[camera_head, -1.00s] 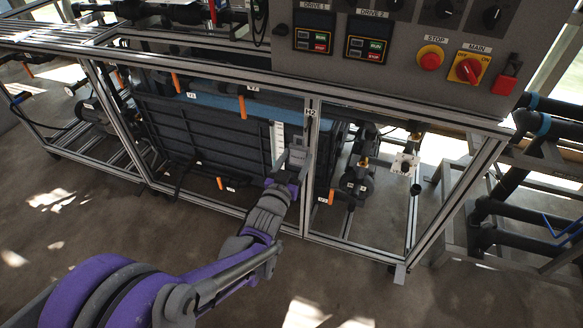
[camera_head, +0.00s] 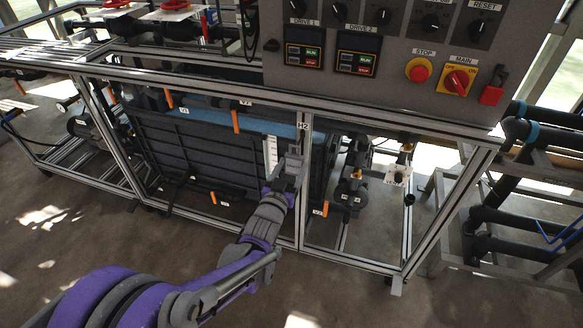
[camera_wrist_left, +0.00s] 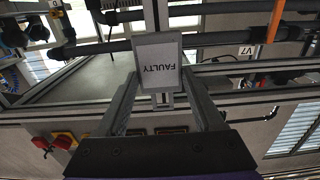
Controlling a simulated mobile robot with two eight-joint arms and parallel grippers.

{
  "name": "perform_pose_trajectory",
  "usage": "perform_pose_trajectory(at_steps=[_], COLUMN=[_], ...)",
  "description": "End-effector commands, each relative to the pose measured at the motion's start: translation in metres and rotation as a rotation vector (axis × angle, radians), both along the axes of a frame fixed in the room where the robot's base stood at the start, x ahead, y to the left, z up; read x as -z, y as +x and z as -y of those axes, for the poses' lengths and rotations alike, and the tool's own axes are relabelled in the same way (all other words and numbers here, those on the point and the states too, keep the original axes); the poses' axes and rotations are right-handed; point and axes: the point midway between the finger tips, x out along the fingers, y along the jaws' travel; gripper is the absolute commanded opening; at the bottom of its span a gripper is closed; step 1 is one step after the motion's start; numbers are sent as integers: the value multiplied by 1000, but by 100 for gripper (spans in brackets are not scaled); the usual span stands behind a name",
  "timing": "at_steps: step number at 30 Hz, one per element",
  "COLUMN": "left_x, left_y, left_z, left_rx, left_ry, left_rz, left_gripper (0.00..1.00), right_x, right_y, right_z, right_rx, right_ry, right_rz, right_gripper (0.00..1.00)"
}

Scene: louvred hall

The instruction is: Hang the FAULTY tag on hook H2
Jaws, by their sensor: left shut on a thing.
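My left gripper (camera_head: 292,160) is at the front of the machine frame, just below and slightly left of the H2 label (camera_head: 303,126) on an upright post. In the left wrist view the gripper (camera_wrist_left: 158,95) is shut on the FAULTY tag (camera_wrist_left: 158,62), a pale plate with dark lettering that appears upside down. The tag stands out beyond the fingertips and covers part of the post behind it. The hook itself cannot be made out in either view. I cannot tell whether the tag touches the post. My right gripper is not in view.
A grey control panel (camera_head: 400,95) with a red stop button (camera_head: 419,70) and red main switch (camera_head: 457,80) is above right. A dark ribbed tank (camera_head: 215,155) is behind the frame, with orange-handled valves around it. Pipes (camera_head: 500,220) stand at right. The floor in front is clear.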

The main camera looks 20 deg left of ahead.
Motion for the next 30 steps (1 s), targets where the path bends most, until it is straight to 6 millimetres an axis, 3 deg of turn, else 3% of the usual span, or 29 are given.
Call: perform_pose_trajectory(at_steps=[7, 30], left_x=[0, 0], left_y=[3, 42], left_z=[0, 2], left_rx=[0, 0], left_ry=[0, 1], left_rz=[0, 0], left_gripper=[16, 16], right_x=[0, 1], right_y=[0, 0], right_z=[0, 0], right_rx=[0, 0], right_ry=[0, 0], right_rz=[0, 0], right_gripper=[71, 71])
